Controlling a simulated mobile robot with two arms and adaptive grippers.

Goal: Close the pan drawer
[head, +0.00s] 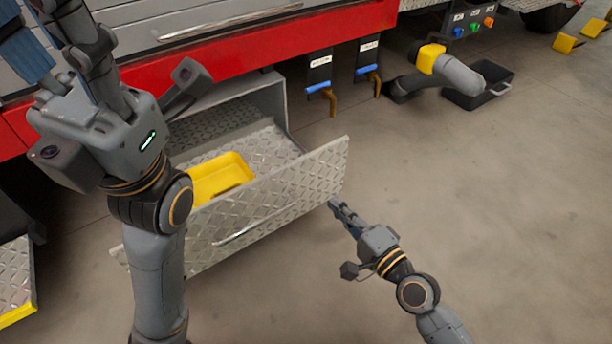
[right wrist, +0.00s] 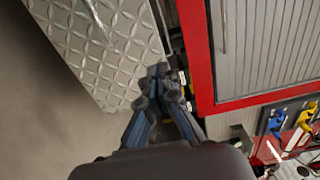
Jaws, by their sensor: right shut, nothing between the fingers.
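The pan drawer (head: 262,212) is pulled out from under the red truck side. Its front is a silver diamond-plate panel with a thin bar handle (head: 250,228). A yellow tray (head: 222,180) lies inside, partly hidden by the front. My right gripper (head: 333,204) is shut and empty, its tips close to the outer face of the front near its right end; I cannot tell whether they touch. In the right wrist view the shut fingers (right wrist: 160,72) overlap the drawer front's edge (right wrist: 105,45). My left gripper (head: 45,35) is raised at the upper left, its fingertips cut off.
A grey hose with a yellow collar (head: 432,60) and a black bin (head: 490,92) are on the floor beyond.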

